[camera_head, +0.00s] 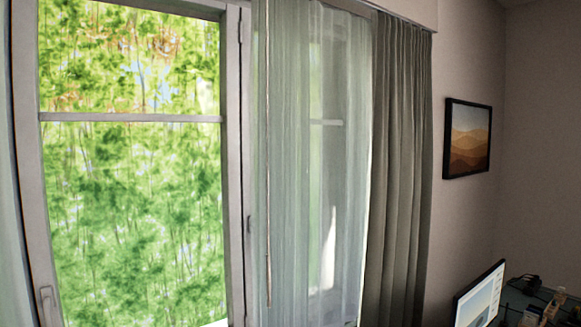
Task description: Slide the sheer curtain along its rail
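The sheer curtain (290,170) hangs in front of the right part of the window, pale and see-through. Its folds are bunched closer on its left side, and its right side is flatter, with a window pane showing through. A thin rod or cord (267,180) hangs down along its left part. The rail (365,8) runs along the top, partly cut off by the picture edge. Another strip of pale sheer cloth (10,240) shows at the far left edge. My gripper is not in view.
A heavier grey-green drape (395,170) hangs right of the sheer curtain. The window pane (130,200) on the left is uncovered, with a handle (46,296) low on its frame. A framed picture (467,138) hangs on the right wall. A monitor (480,297) stands at lower right.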

